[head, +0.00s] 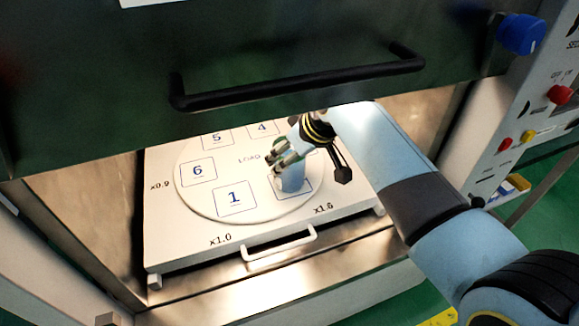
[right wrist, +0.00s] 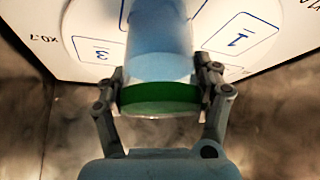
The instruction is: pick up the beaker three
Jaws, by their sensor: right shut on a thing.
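A light-blue beaker (head: 292,178) with a green top is over the round white turntable (head: 222,207), at a square between those marked 1 and 3. My right gripper (head: 287,154) is shut around its upper part. In the right wrist view the beaker (right wrist: 158,60) shows with its green band (right wrist: 158,98) between the two fingers of my right gripper (right wrist: 162,86). I cannot tell whether its base touches the turntable. The square's number under it is hidden, and no number shows on the beaker. My left gripper is not in view.
The turntable lies on a white tray (head: 165,247) with a front handle (head: 280,247), inside a metal chamber. A dark raised door (head: 280,45) with a black handle (head: 300,82) hangs above my right arm. A control panel (head: 540,85) stands at right. Squares 1, 5 and 6 look empty.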

